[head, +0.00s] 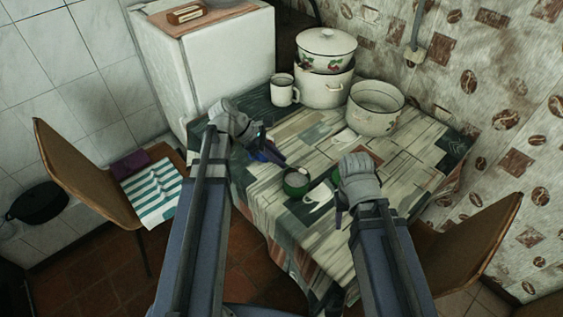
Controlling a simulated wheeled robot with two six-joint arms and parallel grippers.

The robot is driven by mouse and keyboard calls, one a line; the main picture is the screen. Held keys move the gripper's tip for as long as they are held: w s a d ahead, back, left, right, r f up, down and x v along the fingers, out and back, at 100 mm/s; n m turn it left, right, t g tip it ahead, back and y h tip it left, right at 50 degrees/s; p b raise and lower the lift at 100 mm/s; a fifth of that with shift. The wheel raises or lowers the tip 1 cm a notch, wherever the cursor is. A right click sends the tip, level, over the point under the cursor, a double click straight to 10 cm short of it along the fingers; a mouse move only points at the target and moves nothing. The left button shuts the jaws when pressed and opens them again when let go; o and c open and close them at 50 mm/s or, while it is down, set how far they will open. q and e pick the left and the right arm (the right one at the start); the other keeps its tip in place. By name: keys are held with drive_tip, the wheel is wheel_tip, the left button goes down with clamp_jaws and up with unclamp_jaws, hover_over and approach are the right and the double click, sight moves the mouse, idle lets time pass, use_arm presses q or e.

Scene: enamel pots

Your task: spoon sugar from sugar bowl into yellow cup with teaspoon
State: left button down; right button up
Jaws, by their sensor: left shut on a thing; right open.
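A green bowl (296,182) with pale contents, apparently the sugar bowl, stands near the table's front edge. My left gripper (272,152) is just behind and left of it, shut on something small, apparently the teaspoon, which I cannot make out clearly. A blue thing (262,156) shows beside the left fingers; I cannot tell what it is. My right gripper (339,200) is open, pointing down to the right of the bowl. A small green thing (334,178) is partly hidden behind the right gripper. I cannot make out a yellow cup.
A white mug (284,90), a lidded pot stack (326,72) and an open enamel pot (375,107) stand at the back of the table (415,160). A fridge (215,65) is at the back left. Chairs (85,180) flank the table.

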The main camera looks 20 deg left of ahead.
use_arm(q)
drive_tip(key=shift+s+a+f+h+b, duration=0.1)
drive_tip(key=shift+a+f+h+b, duration=0.2)
drive_tip(key=shift+h+b, duration=0.55)
drive_tip(key=shift+a+f+h+b, duration=0.2)
drive_tip(key=shift+a+h+b, duration=0.25)
drive_tip(key=shift+b, duration=0.7)
use_arm(e)
drive_tip(key=shift+f, duration=2.3)
use_arm(q)
drive_tip(key=shift+t+h+b, duration=0.3)
drive_tip(key=shift+b, duration=0.1)
use_arm(e)
drive_tip(key=shift+f, duration=0.4)
use_arm(q)
drive_tip(key=shift+a+r, duration=0.1)
